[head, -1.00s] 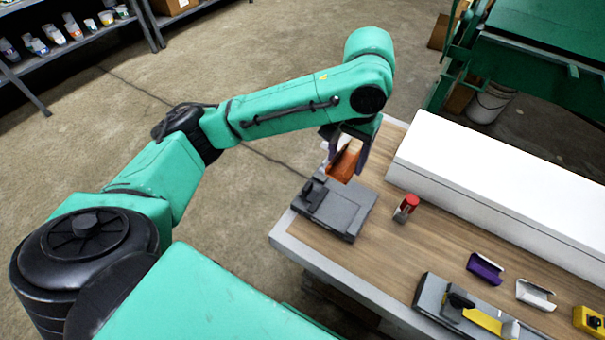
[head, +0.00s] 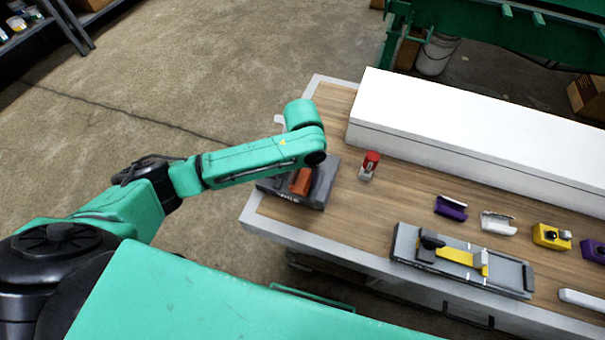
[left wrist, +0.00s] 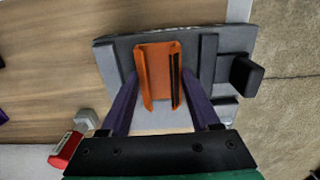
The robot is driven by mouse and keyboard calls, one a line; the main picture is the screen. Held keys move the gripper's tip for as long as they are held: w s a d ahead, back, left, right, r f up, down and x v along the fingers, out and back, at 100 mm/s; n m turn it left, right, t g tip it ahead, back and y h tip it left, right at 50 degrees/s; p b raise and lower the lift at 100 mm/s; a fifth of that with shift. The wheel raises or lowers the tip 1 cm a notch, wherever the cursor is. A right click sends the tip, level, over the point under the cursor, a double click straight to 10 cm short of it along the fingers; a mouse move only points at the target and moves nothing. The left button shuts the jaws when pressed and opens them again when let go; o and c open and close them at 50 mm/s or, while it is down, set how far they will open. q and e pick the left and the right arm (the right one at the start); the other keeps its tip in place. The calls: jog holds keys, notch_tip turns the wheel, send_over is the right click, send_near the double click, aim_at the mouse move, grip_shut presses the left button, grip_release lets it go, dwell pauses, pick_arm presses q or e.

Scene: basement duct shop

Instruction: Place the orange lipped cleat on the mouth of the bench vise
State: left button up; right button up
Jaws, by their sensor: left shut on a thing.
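The orange lipped cleat (head: 302,181) is a bent channel piece with raised sides; it also shows in the left wrist view (left wrist: 155,72), with a dark strip along its right side. My left gripper (left wrist: 161,80) is shut on it, with a purple finger on each side. The grey bench vise (head: 322,188) stands at the bench's left end. In the left wrist view the vise (left wrist: 228,42) lies directly behind the cleat. The cleat is over or on the vise; I cannot tell whether they touch. My forearm partly hides the vise in the head view. My right gripper is not in view.
A long white box (head: 470,140) runs along the bench's back. A grey fixture with a yellow strip (head: 455,256), a purple channel (head: 451,208) and a white channel (head: 498,222) lie farther right.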

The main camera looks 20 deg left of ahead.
aim_at(302, 181)
pick_arm(q)
jog(key=shift+f, duration=0.1)
jog(key=o, duration=1.1)
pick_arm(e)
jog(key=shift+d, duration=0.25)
pick_arm(q)
notch_tip(302, 181, up, 12)
jog(key=shift+r+b, duration=0.2)
jog(key=shift+b, duration=0.2)
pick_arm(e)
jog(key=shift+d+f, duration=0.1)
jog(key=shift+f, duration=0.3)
